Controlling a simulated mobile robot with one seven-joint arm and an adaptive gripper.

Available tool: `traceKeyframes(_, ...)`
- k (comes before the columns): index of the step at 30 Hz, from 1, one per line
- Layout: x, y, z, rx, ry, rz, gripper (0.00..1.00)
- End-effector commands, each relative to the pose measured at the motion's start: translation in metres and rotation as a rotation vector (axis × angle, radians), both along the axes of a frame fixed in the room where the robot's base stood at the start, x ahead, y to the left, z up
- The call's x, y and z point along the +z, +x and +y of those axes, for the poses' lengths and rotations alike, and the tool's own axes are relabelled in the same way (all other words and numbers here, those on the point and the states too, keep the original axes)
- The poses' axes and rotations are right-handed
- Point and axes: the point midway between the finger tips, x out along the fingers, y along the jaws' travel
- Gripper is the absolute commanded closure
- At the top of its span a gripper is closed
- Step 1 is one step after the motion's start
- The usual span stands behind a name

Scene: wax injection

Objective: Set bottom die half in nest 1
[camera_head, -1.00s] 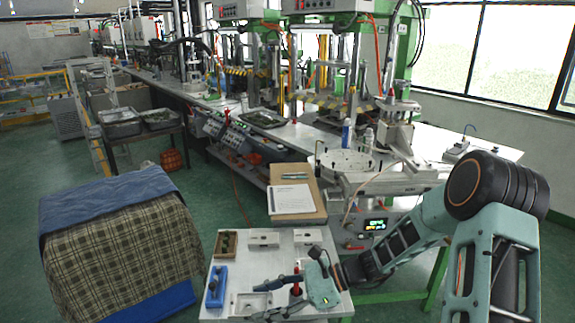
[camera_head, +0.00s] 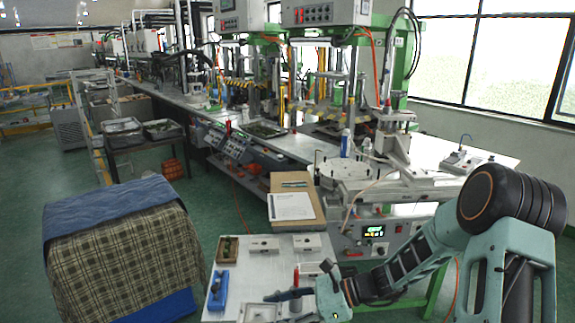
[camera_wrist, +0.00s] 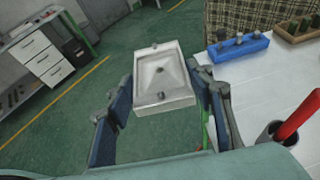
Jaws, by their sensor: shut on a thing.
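I cannot tell which spot is nest 1.
Pale blocks (camera_head: 263,245) (camera_head: 307,243) stand along the worktable's back. A blue holder (camera_head: 218,290), a brown box (camera_head: 227,249) and a red-handled tool (camera_wrist: 298,115) are also there. A clipboard (camera_head: 292,206) and the press machine lie behind. A cloth-covered stack (camera_head: 120,250) stands left.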

Motion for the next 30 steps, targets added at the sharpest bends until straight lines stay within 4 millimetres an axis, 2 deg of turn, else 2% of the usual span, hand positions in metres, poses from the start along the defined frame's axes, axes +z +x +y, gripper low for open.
traceKeyframes(8, 0.009, 0.015, -0.050, -0.181, 0.003, 0.000, 0.83)
traceKeyframes(15, 0.017, 0.026, -0.116, -0.415, 0.001, 0.000, 0.83)
traceKeyframes(19, 0.020, 0.027, -0.147, -0.520, -0.002, -0.001, 0.83)
traceKeyframes(24, 0.022, 0.028, -0.164, -0.580, -0.005, -0.002, 0.83)
traceKeyframes(30, 0.022, 0.028, -0.166, -0.589, -0.005, -0.003, 0.83)
